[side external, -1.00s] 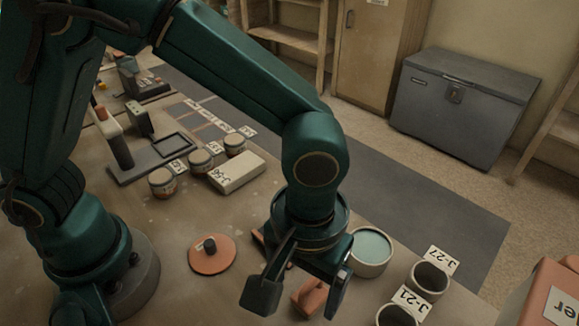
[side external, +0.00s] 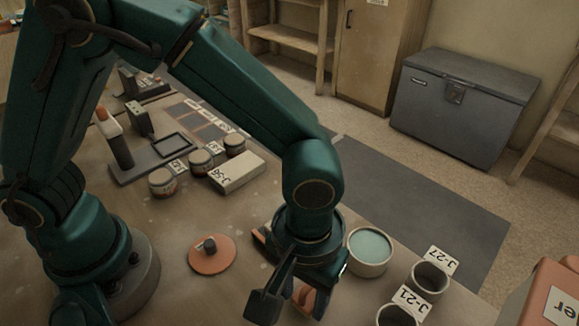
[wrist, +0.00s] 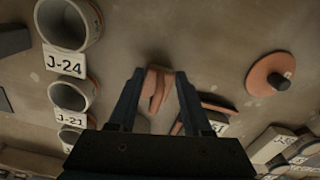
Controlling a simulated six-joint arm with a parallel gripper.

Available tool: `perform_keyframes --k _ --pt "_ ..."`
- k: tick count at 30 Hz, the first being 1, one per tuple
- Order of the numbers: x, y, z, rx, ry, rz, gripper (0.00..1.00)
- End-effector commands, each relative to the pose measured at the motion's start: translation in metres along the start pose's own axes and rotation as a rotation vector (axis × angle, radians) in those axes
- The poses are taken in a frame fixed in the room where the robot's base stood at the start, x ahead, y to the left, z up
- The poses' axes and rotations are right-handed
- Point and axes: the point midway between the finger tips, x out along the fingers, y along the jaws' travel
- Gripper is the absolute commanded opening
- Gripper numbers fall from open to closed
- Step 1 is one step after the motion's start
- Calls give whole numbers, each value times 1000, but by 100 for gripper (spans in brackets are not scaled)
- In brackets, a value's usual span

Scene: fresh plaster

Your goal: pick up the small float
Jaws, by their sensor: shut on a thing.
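The small float (side external: 306,296), a terracotta-coloured piece, is between the two fingers of my gripper (side external: 294,306) near the front of the table. In the wrist view, the small float (wrist: 156,90) shows between the fingertips of my gripper (wrist: 158,76), with its lower part pale or shaded. My gripper is shut on it. The near finger and the wrist cover part of it in the side view. I cannot tell whether it still touches the table.
A second terracotta piece (side external: 263,240) lies close behind my gripper. A round disc with a dark knob (side external: 212,254) lies to the left. A pale green-filled tub (side external: 369,251) and labelled cups (side external: 431,278) stand close on the right. A white block (side external: 237,173) lies farther back.

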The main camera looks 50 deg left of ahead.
Motion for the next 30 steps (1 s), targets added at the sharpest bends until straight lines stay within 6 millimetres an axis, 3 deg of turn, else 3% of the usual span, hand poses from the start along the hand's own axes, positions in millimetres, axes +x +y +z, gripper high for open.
perform_keyframes --k 5,11,21,30 --pt "-9 1 0 0 2 3 0" --pt "-39 2 -1 0 5 7 0" --pt "-85 -63 -41 -11 4 3 0" --pt "-107 -94 -61 -4 2 1 0"
